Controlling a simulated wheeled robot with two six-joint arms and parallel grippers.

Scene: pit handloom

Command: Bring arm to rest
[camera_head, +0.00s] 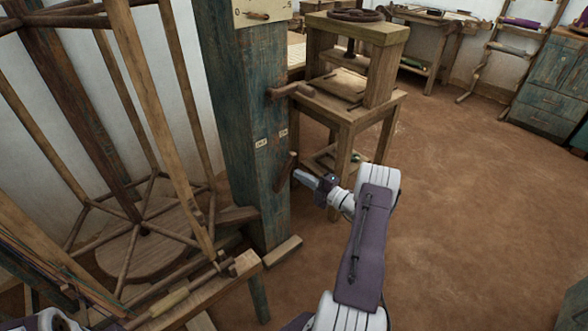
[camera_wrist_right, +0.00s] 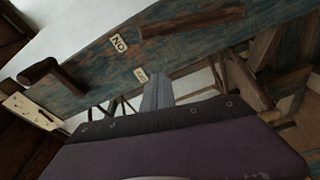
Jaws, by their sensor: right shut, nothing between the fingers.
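My right arm reaches up from the bottom of the head view. Its gripper (camera_head: 303,178) is shut and empty, its tips close to the lower wooden lever (camera_head: 286,171) on a worn blue-green post (camera_head: 240,110). Whether they touch it I cannot tell. In the right wrist view the shut fingers (camera_wrist_right: 157,91) stand in front of the post (camera_wrist_right: 85,80), with the lower lever (camera_wrist_right: 190,22) off to one side and the upper lever (camera_wrist_right: 50,75) on the other. A white part of my left arm shows at the bottom left; its gripper is out of view.
The upper lever (camera_head: 291,90) sticks out from the post under a pale board (camera_head: 262,10). A wooden reel frame (camera_head: 150,110) stands at left. A wooden press on a stand (camera_head: 350,110) is behind the post. The brown floor (camera_head: 460,190) at right is open.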

